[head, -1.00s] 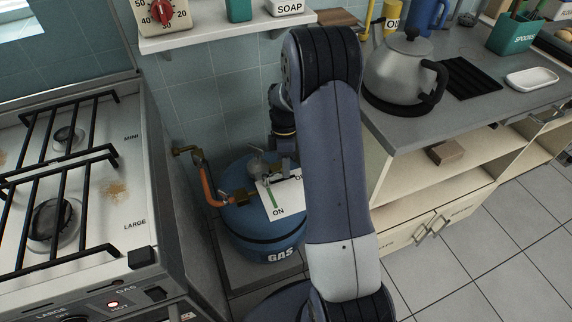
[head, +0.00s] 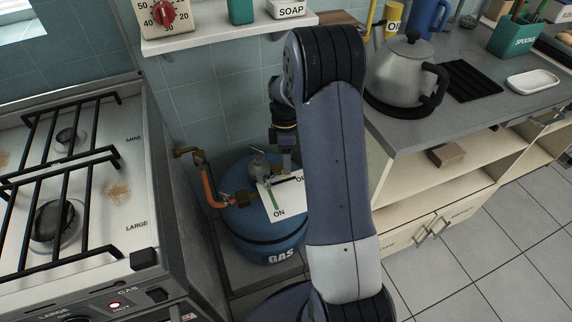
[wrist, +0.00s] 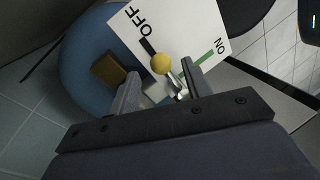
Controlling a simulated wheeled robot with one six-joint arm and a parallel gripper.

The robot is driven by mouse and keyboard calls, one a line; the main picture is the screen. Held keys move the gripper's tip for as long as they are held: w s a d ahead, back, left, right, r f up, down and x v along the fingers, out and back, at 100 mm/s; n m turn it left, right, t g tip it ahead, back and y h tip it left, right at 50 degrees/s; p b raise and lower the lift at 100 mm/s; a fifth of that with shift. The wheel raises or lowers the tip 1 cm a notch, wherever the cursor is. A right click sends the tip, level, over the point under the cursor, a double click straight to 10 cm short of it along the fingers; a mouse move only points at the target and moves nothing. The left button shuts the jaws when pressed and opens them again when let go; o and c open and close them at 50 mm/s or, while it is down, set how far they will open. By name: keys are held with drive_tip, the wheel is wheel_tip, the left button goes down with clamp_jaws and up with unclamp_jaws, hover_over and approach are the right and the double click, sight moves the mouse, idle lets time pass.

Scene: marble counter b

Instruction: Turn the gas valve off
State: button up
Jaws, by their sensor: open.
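The blue gas cylinder (head: 262,228) stands on the floor between stove and counter, with a white OFF/ON card (head: 279,207) on top. In the wrist view, the valve lever with its yellow ball knob (wrist: 163,63) points toward the black mark by OFF on the card (wrist: 190,30). The green mark by ON is to its right. My gripper (wrist: 163,82) is open at the valve, with one finger on each side of the lever. I cannot tell whether either finger touches it. In the head view, my gripper (head: 288,168) hides the lever.
An orange hose (head: 208,187) runs from the wall pipe to the brass fitting. The stove (head: 125,180) is close on the left. The counter (head: 430,125) with a kettle (head: 405,70) is on the right. A shelf (head: 215,35) hangs above.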

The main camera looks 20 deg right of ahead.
drive_tip(key=p+v, duration=0.1)
drive_tip(key=v, duration=0.7)
drive_tip(key=shift+r, duration=0.2)
drive_tip(key=shift+f, duration=0.1)
drive_tip(key=b+x, duration=0.1)
drive_tip(key=x, duration=0.9)
drive_tip(key=shift+s+f+b, duration=0.15)
drive_tip(key=shift+f+b, duration=0.15)
drive_tip(key=shift+b, duration=0.05)
drive_tip(key=shift+r, duration=0.1)
drive_tip(key=shift+f, duration=0.3)
drive_tip(key=shift+s+r+m+y+b, duration=0.15)
drive_tip(key=shift+s+m+y+b, duration=0.45)
drive_tip(key=shift+m, duration=1)
drive_tip(key=shift+s, duration=0.25)
